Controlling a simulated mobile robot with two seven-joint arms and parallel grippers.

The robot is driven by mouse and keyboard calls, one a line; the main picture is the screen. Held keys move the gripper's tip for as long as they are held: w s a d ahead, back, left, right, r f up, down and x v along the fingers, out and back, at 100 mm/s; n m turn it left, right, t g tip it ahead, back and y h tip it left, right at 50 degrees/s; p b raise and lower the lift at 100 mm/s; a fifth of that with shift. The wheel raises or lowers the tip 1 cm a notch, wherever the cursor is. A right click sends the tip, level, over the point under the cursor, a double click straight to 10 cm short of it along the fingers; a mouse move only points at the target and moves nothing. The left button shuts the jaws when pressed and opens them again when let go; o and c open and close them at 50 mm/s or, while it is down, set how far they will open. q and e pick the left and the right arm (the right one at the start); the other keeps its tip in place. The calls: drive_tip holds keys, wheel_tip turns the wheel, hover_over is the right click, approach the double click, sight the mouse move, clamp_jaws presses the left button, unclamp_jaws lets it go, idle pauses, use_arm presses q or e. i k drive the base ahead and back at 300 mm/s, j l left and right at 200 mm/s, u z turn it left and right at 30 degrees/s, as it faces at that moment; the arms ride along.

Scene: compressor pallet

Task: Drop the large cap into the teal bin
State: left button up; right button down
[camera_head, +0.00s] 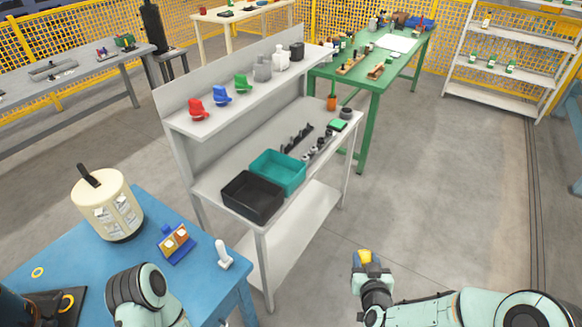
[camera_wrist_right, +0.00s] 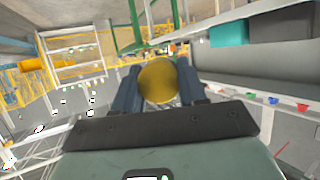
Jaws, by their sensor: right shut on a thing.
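The teal bin (camera_head: 278,166) stands on the middle shelf of the white-grey workbench, right behind a black bin (camera_head: 253,196). It also shows upside down at the top right of the right wrist view (camera_wrist_right: 229,33). My right gripper (camera_head: 366,262) is in front of and to the right of the bench, well apart from the bin. It is shut on the large cap, a round yellow piece (camera_wrist_right: 158,81) between its fingers. The cap's yellow top also shows in the head view (camera_head: 364,256). My left arm shows at the lower left, but its gripper is not visible.
A blue table (camera_head: 205,290) at the lower left holds a cream tank (camera_head: 107,207), a blue-and-yellow block (camera_head: 176,243) and a white piece (camera_head: 223,256). The bench's upper shelf (camera_head: 215,118) overhangs behind the bins. The floor (camera_head: 450,190) right of the bench is clear.

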sight(293, 177)
drive_tip(key=i+l, duration=0.9)
drive_tip(key=l, duration=0.2)
drive_tip(key=i+l, duration=0.45)
drive_tip(key=i+l+u, duration=0.1)
drive_tip(key=u, duration=0.25)
drive_tip(key=l+u, duration=0.2)
drive_tip(key=u, duration=0.15)
drive_tip(key=l+u, duration=0.2)
drive_tip(key=u, duration=0.15)
drive_tip(key=i+j+u, duration=0.1)
drive_tip(key=u, duration=0.35)
drive_tip(key=i+j+u, duration=0.1)
drive_tip(key=j+u, duration=0.2)
drive_tip(key=u, duration=0.15)
drive_tip(key=i+j, duration=0.15)
